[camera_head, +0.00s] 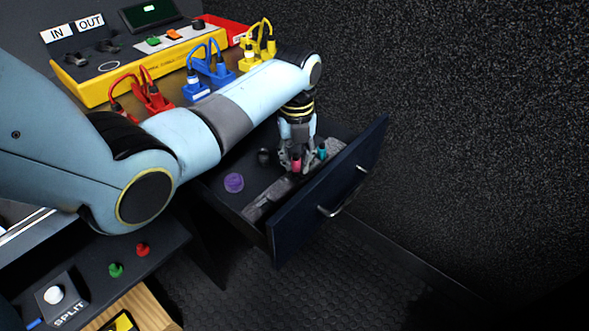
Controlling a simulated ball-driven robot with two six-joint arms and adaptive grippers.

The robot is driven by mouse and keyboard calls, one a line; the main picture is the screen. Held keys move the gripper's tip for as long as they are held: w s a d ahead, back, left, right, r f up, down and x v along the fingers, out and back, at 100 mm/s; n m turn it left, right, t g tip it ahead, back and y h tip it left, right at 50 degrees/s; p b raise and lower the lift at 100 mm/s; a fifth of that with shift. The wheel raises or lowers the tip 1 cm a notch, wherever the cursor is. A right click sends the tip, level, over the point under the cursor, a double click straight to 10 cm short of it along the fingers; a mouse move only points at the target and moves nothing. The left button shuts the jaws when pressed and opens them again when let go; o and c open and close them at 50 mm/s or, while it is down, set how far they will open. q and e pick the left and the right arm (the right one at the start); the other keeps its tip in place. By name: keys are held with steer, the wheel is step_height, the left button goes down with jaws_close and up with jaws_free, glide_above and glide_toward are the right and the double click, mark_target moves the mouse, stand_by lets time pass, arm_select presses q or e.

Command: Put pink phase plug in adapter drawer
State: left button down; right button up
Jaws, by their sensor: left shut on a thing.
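The pink phase plug (297,164) is small and sits between the fingertips of my left gripper (296,160). The gripper points down and is shut on the plug, inside the outline of the open adapter drawer (320,198). I cannot tell whether the plug touches the drawer's floor or insert. The drawer is dark blue with a silver handle and holds a purple round piece (234,183), a teal plug (322,152) and a dark round piece (264,156). My right gripper is not in view.
A yellow panel (95,88) with red, blue and yellow cabled plugs stands behind my left arm. A dark shelf at lower left holds a green button (116,270), a red button (142,249) and a SPLIT box (56,300). A dark speckled wall is at right.

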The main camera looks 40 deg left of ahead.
mark_target(296, 175)
arm_select(q)
steer(key=shift+f+b, duration=0.4)
steer(key=shift+f, duration=1.15)
steer(key=shift+f, duration=0.2)
steer(key=c, duration=1.2)
jaws_free()
step_height(296, 175, up, 12)
steer(key=p, duration=0.3)
steer(key=shift+r, duration=0.25)
